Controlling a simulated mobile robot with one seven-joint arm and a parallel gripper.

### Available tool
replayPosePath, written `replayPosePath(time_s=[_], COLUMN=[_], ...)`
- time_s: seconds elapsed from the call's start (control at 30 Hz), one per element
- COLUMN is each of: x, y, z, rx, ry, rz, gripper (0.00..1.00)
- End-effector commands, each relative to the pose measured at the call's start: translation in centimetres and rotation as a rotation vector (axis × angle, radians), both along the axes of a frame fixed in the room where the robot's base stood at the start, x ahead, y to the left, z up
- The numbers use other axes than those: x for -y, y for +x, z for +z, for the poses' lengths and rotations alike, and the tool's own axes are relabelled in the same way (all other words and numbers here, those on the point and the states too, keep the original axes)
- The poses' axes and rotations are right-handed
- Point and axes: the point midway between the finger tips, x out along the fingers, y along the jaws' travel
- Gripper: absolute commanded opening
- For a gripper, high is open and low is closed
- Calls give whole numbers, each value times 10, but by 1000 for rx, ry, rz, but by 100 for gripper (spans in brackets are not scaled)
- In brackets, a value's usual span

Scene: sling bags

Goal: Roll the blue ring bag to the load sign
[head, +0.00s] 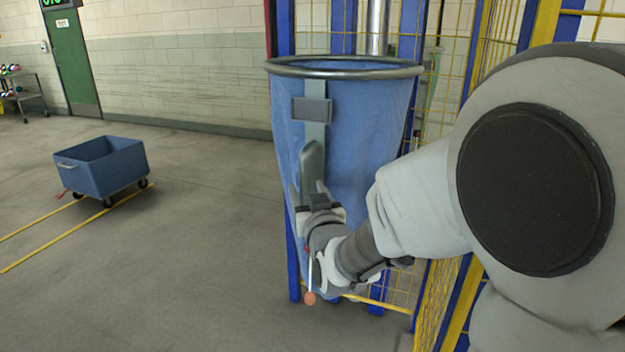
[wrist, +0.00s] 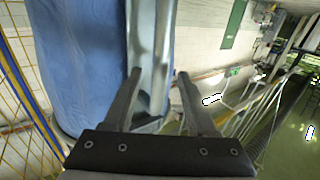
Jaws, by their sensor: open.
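The blue ring bag (head: 352,130) hangs upright below a round metal ring (head: 345,67) in the head view. A grey strap with a plate and a grey upright handle (head: 312,160) runs down its front. My gripper (head: 322,192) is at the lower part of this handle. In the wrist view the bag (wrist: 85,60) fills the left side. The gripper (wrist: 159,75) is open there, with the grey handle (wrist: 152,50) between its fingers, nearer the left one. I cannot tell whether a finger touches it. I cannot make out a load sign in either view.
Blue posts and yellow mesh fencing (head: 465,75) stand behind and right of the bag. A blue wheeled cart (head: 103,168) stands left by yellow floor lines (head: 45,241). A green door (head: 72,60) and a trolley (head: 22,95) are at far left. The floor between is clear.

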Motion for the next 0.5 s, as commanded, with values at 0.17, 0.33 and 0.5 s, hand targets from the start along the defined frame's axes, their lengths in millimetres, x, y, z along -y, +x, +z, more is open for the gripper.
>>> replayPosePath(time_s=[0.17, 0.33, 0.5], x=[-5, -7, -7], y=[21, 29, 29], z=[0, 0, 0], rx=[0, 0, 0], ry=[0, 0, 0], rz=[0, 0, 0], gripper=[57, 57, 57])
